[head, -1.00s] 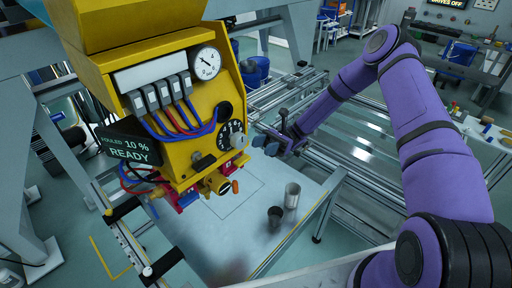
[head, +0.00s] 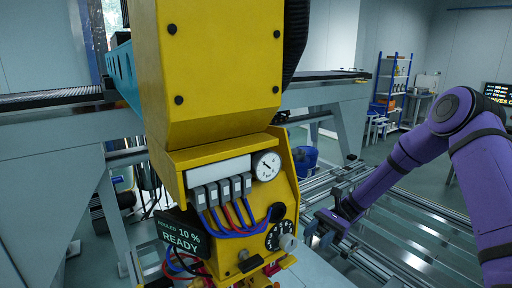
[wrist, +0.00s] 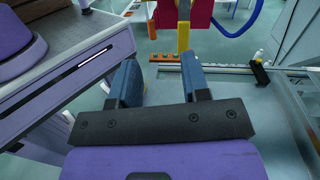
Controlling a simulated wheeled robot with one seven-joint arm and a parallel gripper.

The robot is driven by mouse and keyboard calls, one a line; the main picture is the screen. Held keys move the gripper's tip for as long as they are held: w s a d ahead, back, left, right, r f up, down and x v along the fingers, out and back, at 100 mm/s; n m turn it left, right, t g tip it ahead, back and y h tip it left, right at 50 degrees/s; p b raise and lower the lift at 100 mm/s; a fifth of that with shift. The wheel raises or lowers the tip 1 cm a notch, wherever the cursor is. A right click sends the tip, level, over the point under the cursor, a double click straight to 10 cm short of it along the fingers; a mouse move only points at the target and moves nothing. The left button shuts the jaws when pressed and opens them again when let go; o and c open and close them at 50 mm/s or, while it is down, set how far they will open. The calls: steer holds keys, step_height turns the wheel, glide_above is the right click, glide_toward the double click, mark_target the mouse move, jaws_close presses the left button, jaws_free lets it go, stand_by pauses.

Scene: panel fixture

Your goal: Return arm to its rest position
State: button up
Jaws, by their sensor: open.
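My gripper (head: 322,231) is at the end of my purple arm, to the right of the yellow panel fixture (head: 222,62) in the head view. In the wrist view my gripper (wrist: 160,82) shows two blue-grey fingers spread apart with nothing between them. The fixture carries a round gauge (head: 266,166), a numbered dial (head: 279,236), red and blue cables, and a dark display (head: 182,234) reading "10 %" and "READY". The gripper is apart from the fixture.
Metal rails (head: 405,240) run beneath and beyond my arm. A blue barrel (head: 304,160) stands behind the fixture. In the wrist view, a red block (wrist: 198,12) with a blue hose hangs beyond the fingers, above a pale work surface (wrist: 222,92). A shelf rack (head: 392,85) stands farther back.

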steer(key=s+d+r+n+t+h, duration=0.3)
steer(key=s+r+t, duration=0.3)
steer(key=s+r, duration=0.2)
steer(key=s+d+r+n+t+h, duration=0.2)
steer(key=s+d+r+t+h, duration=0.3)
steer(key=s+r, duration=0.4)
steer(key=s+d+r+n+t+h, duration=0.3)
steer(key=s+d+r+t+h, duration=0.2)
steer(key=s+r, duration=0.3)
step_height(320, 180, up, 3)
steer(key=shift+s+f+n+t+h, duration=0.25)
steer(key=shift+t+h, duration=0.25)
steer(key=shift+t, duration=0.3)
